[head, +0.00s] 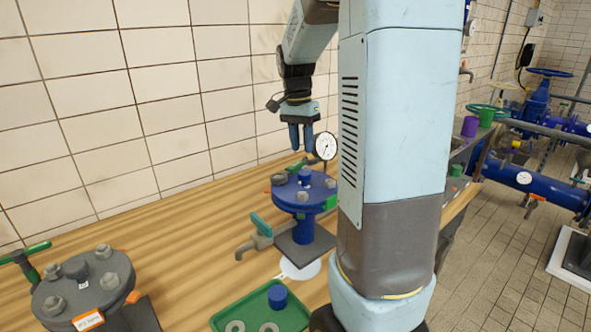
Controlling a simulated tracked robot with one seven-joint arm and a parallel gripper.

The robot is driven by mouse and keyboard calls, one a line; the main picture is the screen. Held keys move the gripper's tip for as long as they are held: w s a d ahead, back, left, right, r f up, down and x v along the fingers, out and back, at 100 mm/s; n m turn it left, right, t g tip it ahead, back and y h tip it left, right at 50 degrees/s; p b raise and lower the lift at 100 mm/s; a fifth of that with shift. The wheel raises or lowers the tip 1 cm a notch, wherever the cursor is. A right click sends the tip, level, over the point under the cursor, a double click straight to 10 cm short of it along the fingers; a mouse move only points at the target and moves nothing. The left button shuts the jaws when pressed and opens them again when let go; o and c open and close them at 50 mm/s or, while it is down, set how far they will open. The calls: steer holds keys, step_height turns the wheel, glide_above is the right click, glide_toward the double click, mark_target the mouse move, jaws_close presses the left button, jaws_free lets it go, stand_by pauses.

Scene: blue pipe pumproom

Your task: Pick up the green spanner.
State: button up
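My gripper (301,151) hangs fingers down above the blue flanged pipe fitting (303,188). Its two blue fingers stand a little apart, with nothing visible between them. A small green bar (297,165) shows just below the fingertips, at the back of the fitting's top. It may be the green spanner, but it is too small and partly hidden to tell. A gap seems to lie between it and the fingertips. Another green piece (331,203) shows at the fitting's right side, partly behind my arm.
A pressure gauge (325,146) stands close right of my fingers. A tap with a teal handle (261,224) is left of the fitting. A green tray (250,313) holds rings and a blue piece. A grey flange (85,288) stands front left. The bench (185,245) between is clear.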

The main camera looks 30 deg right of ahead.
mark_target(302, 160)
steer(key=f, duration=0.5)
steer(key=shift+s+a, duration=0.1)
steer(key=shift+s, duration=0.2)
steer(key=shift+c, duration=0.5)
steer(key=shift+r, duration=0.1)
jaws_close()
